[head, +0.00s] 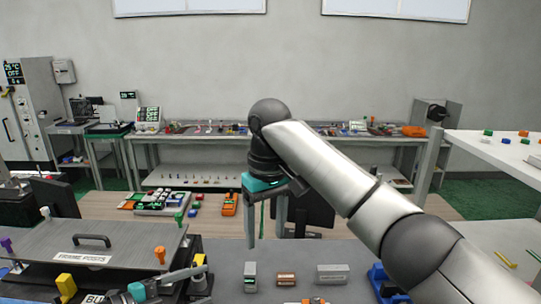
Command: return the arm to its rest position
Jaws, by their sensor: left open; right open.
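My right arm (335,165) reaches in from the lower right and bends down at its dark wrist. My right gripper (266,238) has a teal band and hangs with its two grey fingers pointing down and apart. Nothing is between the fingers, which show above the grey work surface. My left gripper (196,282) shows low at the left edge of the work surface, with a teal band and a finger stretching right. It is partly cut off by the frame's bottom, and I see nothing held in it.
A grey panel with a black handle (92,241) and coloured knobs stands at left. Small grey (332,274) and brown (286,279) blocks sit on the work surface below the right gripper. A blue fixture (383,282) stands beside my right arm.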

